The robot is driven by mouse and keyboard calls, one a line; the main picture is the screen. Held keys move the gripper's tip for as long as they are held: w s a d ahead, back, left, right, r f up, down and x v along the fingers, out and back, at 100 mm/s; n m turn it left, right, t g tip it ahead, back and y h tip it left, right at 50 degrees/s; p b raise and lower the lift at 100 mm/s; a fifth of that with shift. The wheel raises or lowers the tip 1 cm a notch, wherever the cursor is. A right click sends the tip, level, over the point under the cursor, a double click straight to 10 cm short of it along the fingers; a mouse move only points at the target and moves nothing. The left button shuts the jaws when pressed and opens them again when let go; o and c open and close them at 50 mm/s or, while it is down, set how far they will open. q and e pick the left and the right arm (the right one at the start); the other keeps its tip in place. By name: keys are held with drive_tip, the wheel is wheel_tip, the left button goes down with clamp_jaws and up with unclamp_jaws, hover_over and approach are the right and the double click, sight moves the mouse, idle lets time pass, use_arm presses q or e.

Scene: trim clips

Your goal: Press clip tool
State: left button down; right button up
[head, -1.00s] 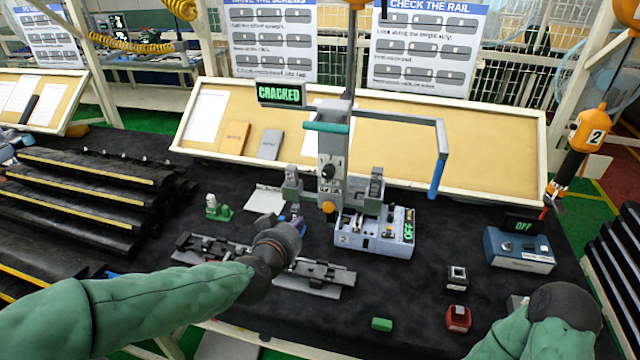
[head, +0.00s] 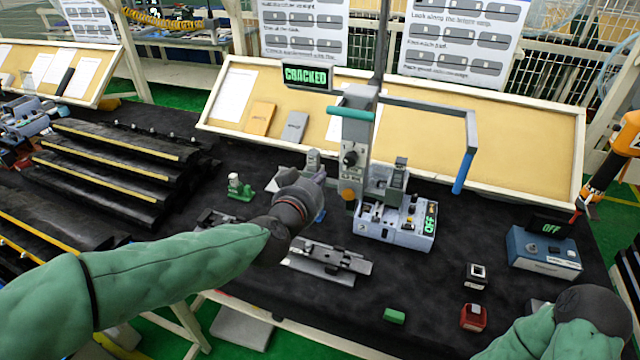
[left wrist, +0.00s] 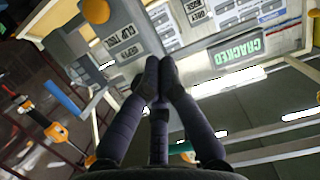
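The clip tool (head: 357,160) is a grey upright press on the bench, with a teal bar and a frame arm ending in a blue handle (head: 462,173). Its base (head: 400,230) has small controls and a lit green display. A sign (head: 305,76) beside the column reads "CRACKED". My left gripper (head: 318,178) is just left of the press column, apart from the handle. In the left wrist view its two fingers (left wrist: 158,72) meet at the tips with nothing seen between them, and the "CLIP TOOL" label lies beyond. My right wrist is at lower right; its fingers are hidden.
A rail piece (head: 328,260) lies in front of the press. A green clip-like part (head: 239,187) stands left. A green block (head: 394,316), a red block (head: 473,317) and a blue box reading "OFF" (head: 543,252) are to the right. Stacked black trims (head: 110,165) fill the left.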

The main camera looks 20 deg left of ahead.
use_arm(q)
drive_tip(key=shift+w+d+f+b, duration=0.1)
drive_tip(key=shift+w+f+b, duration=0.8)
drive_tip(key=shift+w, duration=0.45)
drive_tip(key=shift+w+f+b, duration=0.65)
drive_tip(key=shift+w+f, duration=0.5)
drive_tip(key=shift+w, duration=0.15)
drive_tip(key=shift+w+d+f+b, duration=0.1)
drive_tip(key=shift+w+f+b, duration=0.8)
drive_tip(key=shift+w, duration=0.45)
drive_tip(key=shift+f, duration=0.15)
wheel_tip(320, 180, down, 21)
drive_tip(key=b, duration=1.4)
drive_tip(key=shift+f+b, duration=0.2)
drive_tip(key=shift+b, duration=0.15)
drive_tip(key=shift+a+r, duration=0.1)
drive_tip(key=shift+r, duration=0.05)
